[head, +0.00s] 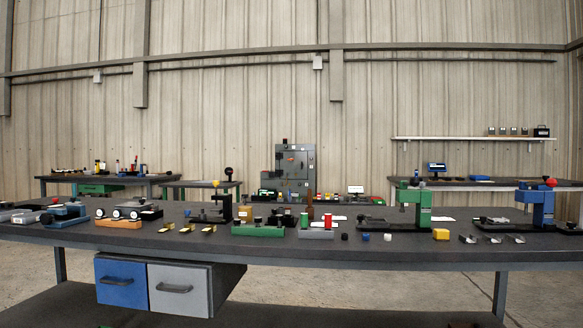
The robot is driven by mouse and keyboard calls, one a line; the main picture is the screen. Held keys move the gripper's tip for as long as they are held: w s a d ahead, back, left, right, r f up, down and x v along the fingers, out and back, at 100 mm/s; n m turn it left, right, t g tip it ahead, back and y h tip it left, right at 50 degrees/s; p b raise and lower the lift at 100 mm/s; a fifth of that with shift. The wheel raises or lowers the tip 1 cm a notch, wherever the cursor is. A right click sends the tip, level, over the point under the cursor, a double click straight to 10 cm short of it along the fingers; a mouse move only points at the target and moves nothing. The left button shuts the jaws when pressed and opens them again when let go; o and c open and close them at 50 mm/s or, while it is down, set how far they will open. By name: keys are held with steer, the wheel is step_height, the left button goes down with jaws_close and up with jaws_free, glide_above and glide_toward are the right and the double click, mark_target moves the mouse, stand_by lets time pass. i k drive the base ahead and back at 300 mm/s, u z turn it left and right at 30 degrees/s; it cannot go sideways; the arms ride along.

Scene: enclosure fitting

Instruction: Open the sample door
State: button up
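A grey cabinet (312,160) stands beyond the long front bench, a little right of the middle of the picture. Its front has panels with small dark fittings and a reddish mark near the top. One of these panels may be the sample door, but it is too small to tell which. No panel visibly stands open. The cabinet's lower part is hidden behind things on the bench. My gripper is not in view.
A long dark bench (370,252) crosses the foreground, crowded with small fixtures, a green press (424,204) and a blue press (548,206). Blue (121,283) and grey (178,290) drawers hang under its left. More tables and a wall shelf (460,138) stand behind. Bare floor shows between.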

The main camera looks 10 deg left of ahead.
mark_target(293, 168)
steer(key=z, duration=1.6)
steer(key=i, duration=5.3)
steer(key=u, duration=2.4)
steer(key=i, duration=3.65)
